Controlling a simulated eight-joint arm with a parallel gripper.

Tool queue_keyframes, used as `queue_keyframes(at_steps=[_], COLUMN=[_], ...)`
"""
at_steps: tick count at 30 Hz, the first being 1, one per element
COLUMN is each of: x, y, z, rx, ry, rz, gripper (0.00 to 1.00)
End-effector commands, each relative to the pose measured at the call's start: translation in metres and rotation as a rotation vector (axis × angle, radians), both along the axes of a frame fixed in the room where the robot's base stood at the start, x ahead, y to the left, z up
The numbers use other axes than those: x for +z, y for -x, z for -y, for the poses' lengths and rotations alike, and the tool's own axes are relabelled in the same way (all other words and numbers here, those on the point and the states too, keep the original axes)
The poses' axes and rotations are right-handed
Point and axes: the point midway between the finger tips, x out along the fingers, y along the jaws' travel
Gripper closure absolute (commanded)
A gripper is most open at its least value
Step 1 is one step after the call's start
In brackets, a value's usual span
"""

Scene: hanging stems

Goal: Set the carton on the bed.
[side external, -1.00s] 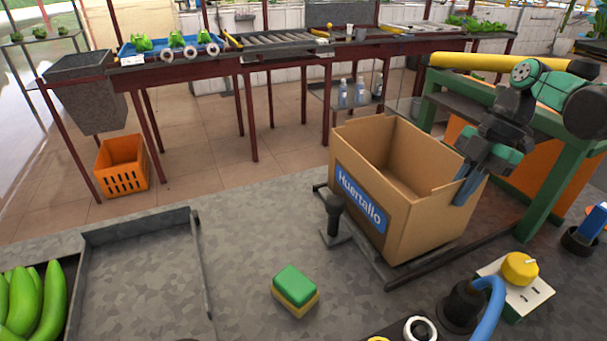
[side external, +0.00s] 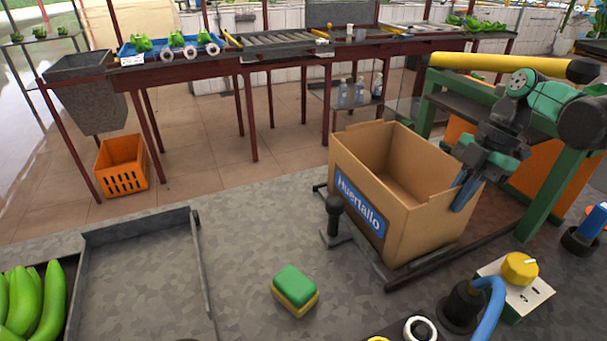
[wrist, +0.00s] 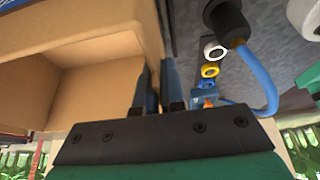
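The carton (side external: 425,220) is an open-topped brown box with a blue "Huertallo" label. It stands right of centre in the side view, and its near left wall and open inside show. It also fills the upper left of the wrist view (wrist: 95,60). My gripper (side external: 463,194) is at the carton's right wall, with one blue finger on the outside; in the wrist view the fingers (wrist: 160,92) are close together with the wall's edge between them. A low dark frame (side external: 376,266), seemingly the bed, shows under the carton. Whether the carton's underside touches it is hard to tell.
A short dark post (side external: 334,215) stands close to the carton's label side. A green and yellow sponge (side external: 295,291) lies in front. A control box with a yellow knob (side external: 519,268) and a blue cable (side external: 492,305) are at lower right. A green bench (side external: 548,190) stands behind my gripper.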

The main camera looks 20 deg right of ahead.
Motion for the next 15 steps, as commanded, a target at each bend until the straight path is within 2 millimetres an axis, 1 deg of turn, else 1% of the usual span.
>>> queue_keyframes(at_steps=[6, 7, 8, 9, 10, 15], x=[0.0, 0.0, 0.0, 0.0, 0.0, 0.0], y=[0.0, 0.0, 0.0, 0.0, 0.0, 0.0], z=[0.0001, 0.0001, 0.0001, 0.0001, 0.0001, 0.0], rx=[0.0, 0.0, 0.0, 0.0, 0.0, 0.0], ry=[0.001, 0.001, 0.001, 0.001, 0.001, 0.001], rz=[0.0, 0.0, 0.0, 0.0, 0.0, 0.0], gripper=[1.0, 0.86, 0.78, 0.67, 0.58, 0.58])
